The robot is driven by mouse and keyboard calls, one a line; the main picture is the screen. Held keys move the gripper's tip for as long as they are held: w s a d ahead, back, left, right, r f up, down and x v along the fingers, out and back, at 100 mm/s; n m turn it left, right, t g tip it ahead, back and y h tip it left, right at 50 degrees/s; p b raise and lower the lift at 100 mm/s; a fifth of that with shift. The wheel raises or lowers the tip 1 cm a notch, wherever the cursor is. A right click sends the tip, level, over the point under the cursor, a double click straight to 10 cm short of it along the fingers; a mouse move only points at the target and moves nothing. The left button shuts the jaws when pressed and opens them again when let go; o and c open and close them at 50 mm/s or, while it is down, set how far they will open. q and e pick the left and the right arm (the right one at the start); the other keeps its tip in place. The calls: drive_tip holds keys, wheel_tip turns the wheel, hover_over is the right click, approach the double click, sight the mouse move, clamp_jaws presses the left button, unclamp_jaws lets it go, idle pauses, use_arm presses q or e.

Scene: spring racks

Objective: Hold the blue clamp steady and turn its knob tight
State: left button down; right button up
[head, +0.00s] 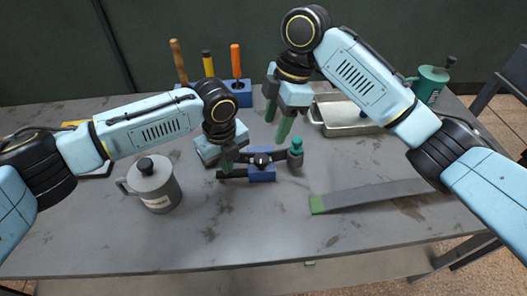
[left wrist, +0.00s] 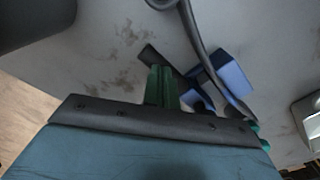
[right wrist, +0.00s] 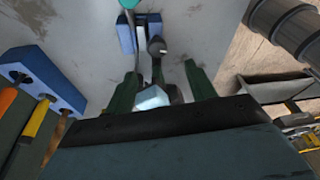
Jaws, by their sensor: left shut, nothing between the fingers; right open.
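The blue clamp (head: 262,174) sits mid-table, with a dark bar and a black ball-ended part on top. Its teal knob (head: 296,143) is at the right end. My left gripper (head: 228,165) is shut and empty at the bar's left end; I cannot tell if it touches. The left wrist view shows its closed green fingers (left wrist: 161,85) beside the bar and the blue block (left wrist: 234,72). My right gripper (head: 279,120) is open and empty, above and behind the clamp. In the right wrist view, the clamp's blue block (right wrist: 125,36) shows beyond the parted fingers.
A grey lidded mug (head: 155,187) stands left of the clamp. A blue tool block (head: 242,92) with upright handled tools is behind. A metal tray (head: 345,128) and green mug (head: 430,84) are at back right.

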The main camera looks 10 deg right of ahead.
sight(262, 158)
drive_tip(key=a+f+n, duration=0.1)
drive_tip(key=f, duration=0.2)
drive_tip(key=a+f+n+g, duration=0.1)
drive_tip(key=f+n, duration=0.1)
drive_tip(key=f, duration=0.1)
drive_tip(key=f+n, duration=0.1)
drive_tip(key=f, duration=0.2)
drive_tip(key=shift+s+a+f+y, duration=0.15)
drive_tip(key=shift+a+f+y, duration=0.25)
drive_tip(key=shift+c, duration=0.2)
drive_tip(key=c, duration=0.9)
drive_tip(key=shift+s+d+m+t+y, duration=0.1)
drive_tip(key=shift+m+t+y, duration=0.2)
drive_tip(key=shift+m, duration=0.8)
drive_tip(key=shift+s+m+t+y, duration=0.1)
drive_tip(key=shift+m+t, duration=0.3)
drive_tip(key=shift+m, duration=0.7)
drive_tip(key=o, duration=0.9)
drive_tip(key=shift+o, duration=0.2)
drive_tip(key=shift+r, duration=0.1)
